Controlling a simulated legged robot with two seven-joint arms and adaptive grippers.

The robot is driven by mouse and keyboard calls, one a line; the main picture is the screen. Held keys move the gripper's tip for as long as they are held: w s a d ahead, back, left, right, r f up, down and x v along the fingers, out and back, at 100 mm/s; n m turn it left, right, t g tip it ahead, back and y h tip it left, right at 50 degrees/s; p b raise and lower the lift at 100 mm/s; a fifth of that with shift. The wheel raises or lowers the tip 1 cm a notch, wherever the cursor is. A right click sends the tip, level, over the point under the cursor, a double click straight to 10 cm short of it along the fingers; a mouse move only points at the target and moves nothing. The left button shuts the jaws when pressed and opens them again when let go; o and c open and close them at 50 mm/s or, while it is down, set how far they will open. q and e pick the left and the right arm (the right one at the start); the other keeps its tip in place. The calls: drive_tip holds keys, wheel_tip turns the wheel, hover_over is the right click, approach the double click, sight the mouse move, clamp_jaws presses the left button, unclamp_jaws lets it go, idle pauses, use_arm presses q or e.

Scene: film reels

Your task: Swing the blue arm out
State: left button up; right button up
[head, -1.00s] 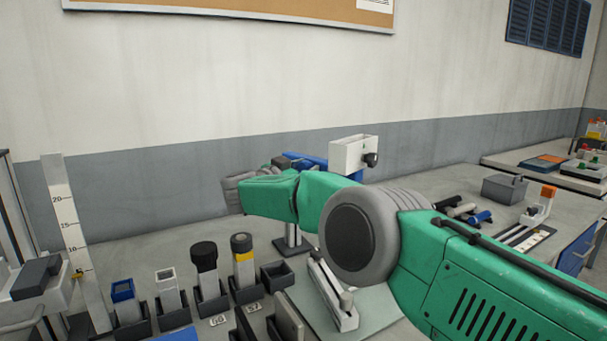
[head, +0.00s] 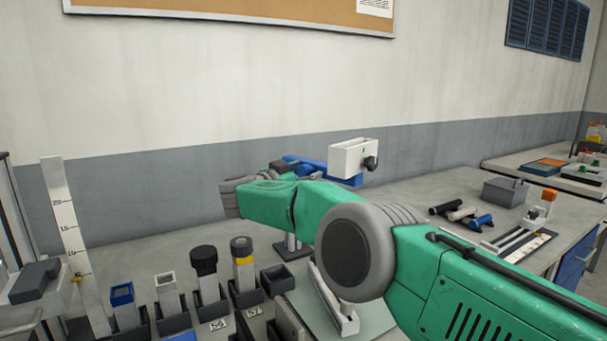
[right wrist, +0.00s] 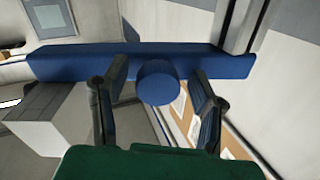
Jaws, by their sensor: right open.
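The blue arm (head: 310,167) stands out behind my green right arm in the head view, partly hidden by it. It carries a white box (head: 352,158) with a dark knob at its right end. In the right wrist view the blue arm (right wrist: 215,66) is a bar across the picture, with a round blue peg (right wrist: 158,82) sticking towards the camera. My right gripper (right wrist: 155,95) is open, one finger on each side of the peg, with gaps visible. In the head view the right gripper (head: 281,166) is small and mostly hidden. My left gripper is out of view.
A post base (head: 291,249) stands on the bench below the blue arm. Several holders with bottles, including a black-capped one (head: 205,262), and an upright scale (head: 70,225) are at front left. A grey box (head: 505,191) lies right. The wall is behind.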

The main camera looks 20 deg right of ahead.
drive_tip(key=v, duration=1.2)
drive_tip(key=shift+w, duration=0.1)
